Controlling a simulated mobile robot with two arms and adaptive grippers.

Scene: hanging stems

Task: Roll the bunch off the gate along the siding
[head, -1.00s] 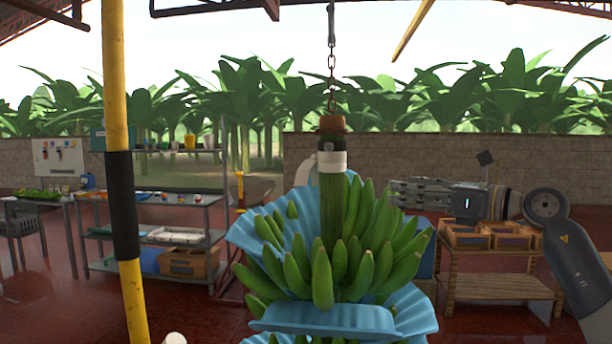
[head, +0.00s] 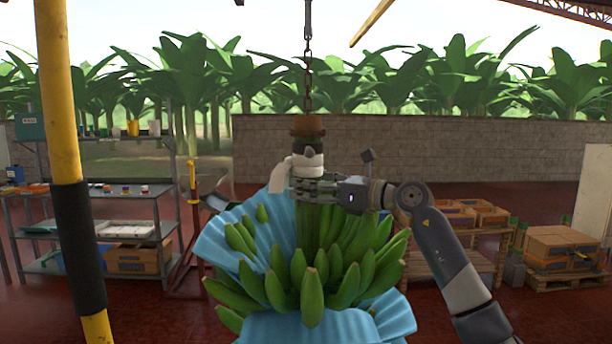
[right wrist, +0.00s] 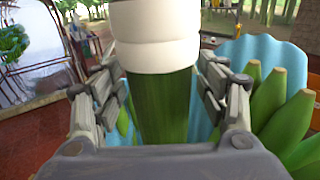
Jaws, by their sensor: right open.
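The bunch of green bananas (head: 312,296) hangs upright from a chain (head: 308,75) by its thick stem, with blue sheeting (head: 225,245) around it. A white band (head: 308,163) wraps the stem below its brown top. My right gripper (head: 312,187) is at the stem just below the band. In the right wrist view its open fingers (right wrist: 165,95) stand on both sides of the green stem (right wrist: 162,110), with gaps visible. The bananas also show at the right of that view (right wrist: 275,105). My left gripper cannot be made out; a white piece (head: 279,178) shows beside the stem.
A yellow and black post (head: 62,150) stands close at the left. Behind it is a metal shelf (head: 120,190) with pots and trays. Wooden crates (head: 455,215) sit on a bench and more boxes (head: 562,245) on a pallet at right. A block wall (head: 450,155) runs behind.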

